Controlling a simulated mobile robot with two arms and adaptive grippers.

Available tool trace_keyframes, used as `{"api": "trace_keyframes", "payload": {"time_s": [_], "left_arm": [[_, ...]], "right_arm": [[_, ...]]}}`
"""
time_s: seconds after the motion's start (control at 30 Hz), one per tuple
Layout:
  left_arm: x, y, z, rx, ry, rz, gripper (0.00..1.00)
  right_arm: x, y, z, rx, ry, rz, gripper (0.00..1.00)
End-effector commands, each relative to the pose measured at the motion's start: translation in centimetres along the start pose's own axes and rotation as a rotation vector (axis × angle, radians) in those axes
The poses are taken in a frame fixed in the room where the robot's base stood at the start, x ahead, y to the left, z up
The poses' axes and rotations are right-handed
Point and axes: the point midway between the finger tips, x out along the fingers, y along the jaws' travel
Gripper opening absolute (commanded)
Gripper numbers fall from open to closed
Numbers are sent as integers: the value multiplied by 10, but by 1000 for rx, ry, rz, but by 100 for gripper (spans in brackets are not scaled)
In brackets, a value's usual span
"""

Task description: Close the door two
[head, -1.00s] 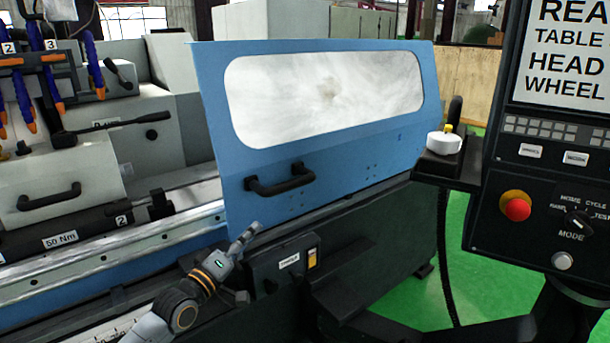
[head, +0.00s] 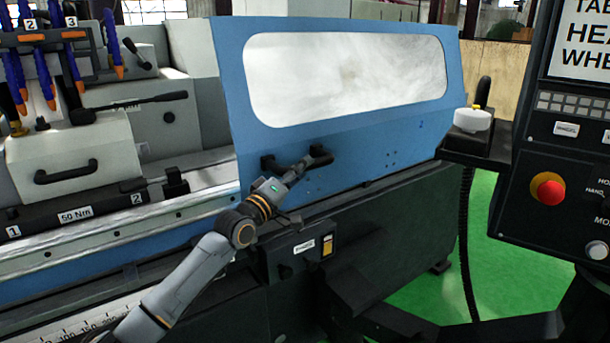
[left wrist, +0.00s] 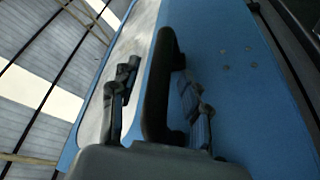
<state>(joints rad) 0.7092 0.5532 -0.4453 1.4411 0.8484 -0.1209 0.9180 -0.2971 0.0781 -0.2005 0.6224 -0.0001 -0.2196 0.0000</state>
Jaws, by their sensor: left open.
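The blue sliding door (head: 390,150) with a large cloudy window stands at the right part of the grinder, and the machine's left part is uncovered. Its black handle (head: 318,157) is on the lower part of the door. My left gripper (head: 302,165) is at the handle and hides its middle in the head view. In the left wrist view the open gripper (left wrist: 160,100) has one finger on each side of the black handle (left wrist: 160,85), with visible gaps. The blue door (left wrist: 240,80) fills the right of that view. My right gripper is not in view.
The control panel (head: 560,160) with a red button (head: 548,189) stands at the right. A white round container (head: 472,119) sits on a black ledge beside it. A small switch box (head: 305,248) is below the door. Blue coolant hoses (head: 70,55) hang at the upper left.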

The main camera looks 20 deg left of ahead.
Motion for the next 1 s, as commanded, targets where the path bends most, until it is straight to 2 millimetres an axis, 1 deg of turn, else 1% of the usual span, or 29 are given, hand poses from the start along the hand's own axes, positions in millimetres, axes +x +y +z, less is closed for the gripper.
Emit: {"api": "trace_keyframes", "payload": {"time_s": [0.03,0.2,0.33,0.57,0.6,0.67,0.7,0.77,0.8,0.83,1.0], "left_arm": [[6,-2,2,0,0,1,47],[17,-2,1,0,0,-1,47],[21,0,0,0,-1,0,47],[21,0,0,0,-1,-1,47],[21,0,0,0,-1,-1,43],[21,0,0,0,-1,-1,30],[21,0,0,0,-1,-1,22],[21,0,0,0,-1,-1,10],[21,0,0,0,0,-1,2],[21,0,0,0,0,-1,0],[21,0,0,0,0,-1,0]], "right_arm": [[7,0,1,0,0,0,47],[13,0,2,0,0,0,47],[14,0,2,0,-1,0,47],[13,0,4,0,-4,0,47],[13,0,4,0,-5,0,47],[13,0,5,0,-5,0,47],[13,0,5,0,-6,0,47],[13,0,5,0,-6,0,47],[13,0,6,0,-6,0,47],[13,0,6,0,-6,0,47],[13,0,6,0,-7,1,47]]}}
